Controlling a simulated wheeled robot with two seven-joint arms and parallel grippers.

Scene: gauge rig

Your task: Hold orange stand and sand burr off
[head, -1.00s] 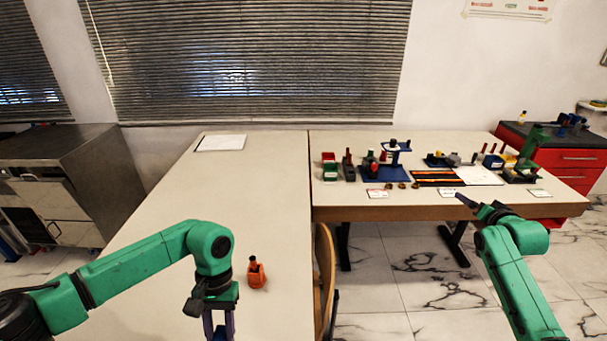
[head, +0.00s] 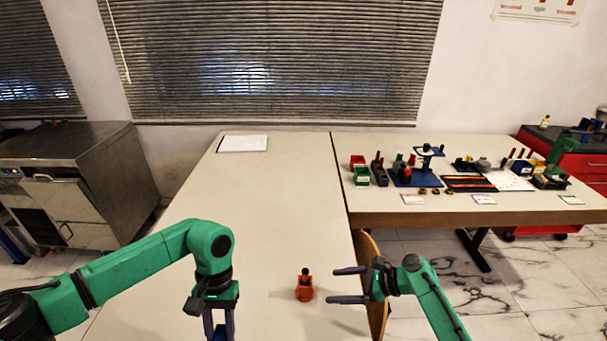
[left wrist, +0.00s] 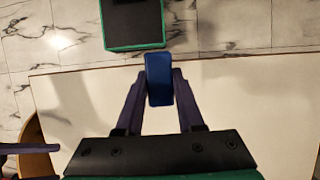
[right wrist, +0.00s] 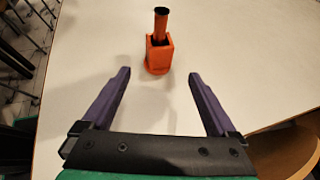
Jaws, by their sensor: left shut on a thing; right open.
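The orange stand (head: 304,290) stands upright on the near table, between my two grippers. In the right wrist view the orange stand (right wrist: 158,56) is a small block with a dark-topped orange cylinder rising from it, just beyond the fingertips. My right gripper (head: 348,285) is open and empty, its fingers pointing left toward the stand, apart from it. It also shows in the right wrist view (right wrist: 158,75). My left gripper (left wrist: 159,80) is shut on a blue block (left wrist: 159,78), above the table's near edge. In the head view its fingertips are cut off by the bottom edge. I cannot make out a burr.
The near table (head: 262,210) is mostly bare, with a white sheet (head: 243,143) at its far end. The right-hand table (head: 400,218) holds several small tools and fixtures. A wooden chair back (head: 372,300) stands at the near table's right edge.

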